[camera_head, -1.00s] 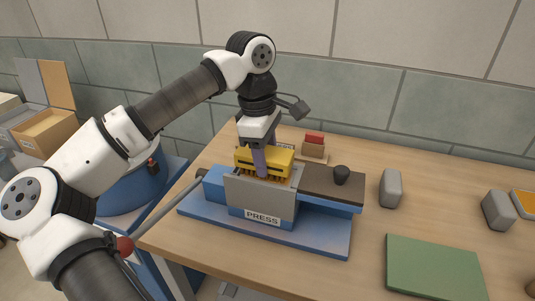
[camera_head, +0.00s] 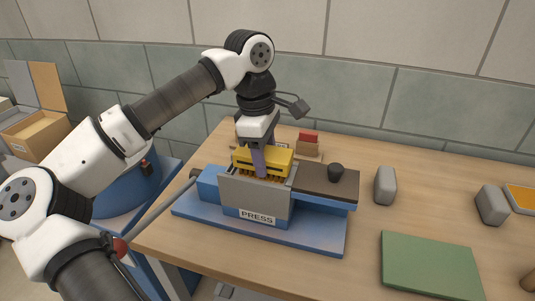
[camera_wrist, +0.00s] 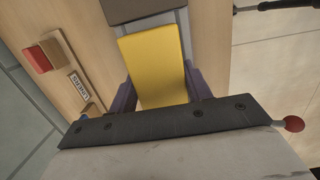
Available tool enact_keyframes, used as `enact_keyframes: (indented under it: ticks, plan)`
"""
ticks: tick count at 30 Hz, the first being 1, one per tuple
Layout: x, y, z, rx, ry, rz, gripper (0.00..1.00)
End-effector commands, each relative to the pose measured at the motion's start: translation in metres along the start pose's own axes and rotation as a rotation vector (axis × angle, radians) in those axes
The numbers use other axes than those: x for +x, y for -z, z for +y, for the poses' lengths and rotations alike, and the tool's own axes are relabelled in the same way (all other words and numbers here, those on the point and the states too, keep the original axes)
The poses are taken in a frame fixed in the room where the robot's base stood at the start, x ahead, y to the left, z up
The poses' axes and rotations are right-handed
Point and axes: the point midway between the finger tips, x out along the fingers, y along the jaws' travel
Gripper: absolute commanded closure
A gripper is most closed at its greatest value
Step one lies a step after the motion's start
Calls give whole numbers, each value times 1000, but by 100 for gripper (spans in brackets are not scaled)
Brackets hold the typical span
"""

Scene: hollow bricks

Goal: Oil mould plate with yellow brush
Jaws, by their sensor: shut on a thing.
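The yellow brush (camera_head: 280,157) is upright with its bristles down, over the grey-fronted box of the blue press (camera_head: 258,216). It also shows in the wrist view (camera_wrist: 155,65) as a yellow block. My gripper (camera_head: 259,163) is shut on the brush, its purple fingers on either side. The bristles are at the top opening of the press; I cannot tell whether they touch the mould plate, which is hidden behind the front wall and the brush. A dark sliding cover with a black knob (camera_head: 336,171) lies to the right of the opening.
A small wooden block holder with a red piece (camera_head: 308,139) stands behind the press. Grey bricks (camera_head: 385,185) (camera_head: 492,205) stand to the right. A green mat (camera_head: 430,264) lies front right. A lever with a red knob (camera_head: 121,247) sticks out front left.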

Motion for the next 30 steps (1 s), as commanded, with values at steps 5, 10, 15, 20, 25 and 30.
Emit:
enact_keyframes:
  ticks: [5, 10, 15, 20, 25, 30]
  plan:
    - [-2, 10, 0, -3, -1, 1, 69]
    - [-2, 12, 0, -3, -1, 2, 69]
    - [-2, 11, 0, -3, -1, 2, 69]
    - [0, 6, 0, -2, -1, 3, 69]
    - [2, -4, 0, -2, -2, 2, 69]
    - [2, -9, 0, -2, -1, 1, 69]
